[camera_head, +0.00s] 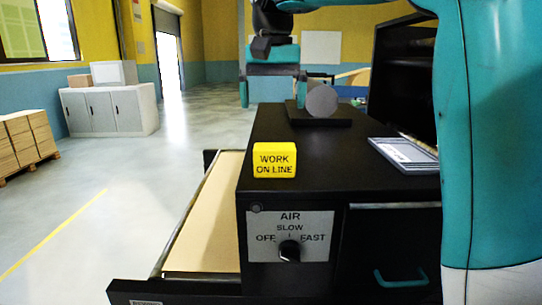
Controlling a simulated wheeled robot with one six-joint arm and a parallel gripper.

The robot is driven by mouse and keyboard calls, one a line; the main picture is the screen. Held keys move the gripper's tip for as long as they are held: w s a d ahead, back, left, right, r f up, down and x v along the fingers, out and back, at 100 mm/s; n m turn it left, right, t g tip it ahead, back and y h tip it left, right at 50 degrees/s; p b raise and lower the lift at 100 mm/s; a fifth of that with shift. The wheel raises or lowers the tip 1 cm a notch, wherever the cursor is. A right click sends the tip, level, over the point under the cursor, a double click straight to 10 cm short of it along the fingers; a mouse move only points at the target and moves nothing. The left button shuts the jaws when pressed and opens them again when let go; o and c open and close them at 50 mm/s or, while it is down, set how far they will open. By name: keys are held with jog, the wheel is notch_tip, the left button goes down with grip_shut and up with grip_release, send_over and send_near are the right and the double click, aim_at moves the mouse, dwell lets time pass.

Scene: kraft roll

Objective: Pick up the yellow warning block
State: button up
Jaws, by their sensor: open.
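The yellow warning block (274,160) reads "WORK ON LINE" and stands at the front left edge of the black cabinet top (330,150). My gripper (273,100) is at the upper middle of the view, with a teal body and two teal fingers pointing down. It is open, and no object shows between the fingers. It appears above and farther back than the block, apart from it. My teal and white arm covers the right side of the view and hides part of the cabinet.
A grey round piece (321,101) stands on a dark plate (319,118) behind the block. A grey flat panel (405,154) lies at right. A dial (290,251) and teal handle (401,278) are on the front. A kraft paper bed (205,220) lies left.

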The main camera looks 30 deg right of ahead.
aim_at(274, 145)
notch_tip(274, 145, down, 7)
jog(key=shift+d+r+p, duration=0.1)
jog(key=shift+p, duration=0.35)
jog(key=shift+s+f+p, duration=0.2)
jog(key=shift+f+p, duration=0.3)
jog(key=shift+f, duration=0.9)
jog(key=shift+s+f+p, duration=0.15)
jog(key=shift+f+p, duration=0.35)
jog(key=shift+f, duration=0.85)
jog(key=c, duration=0.7)
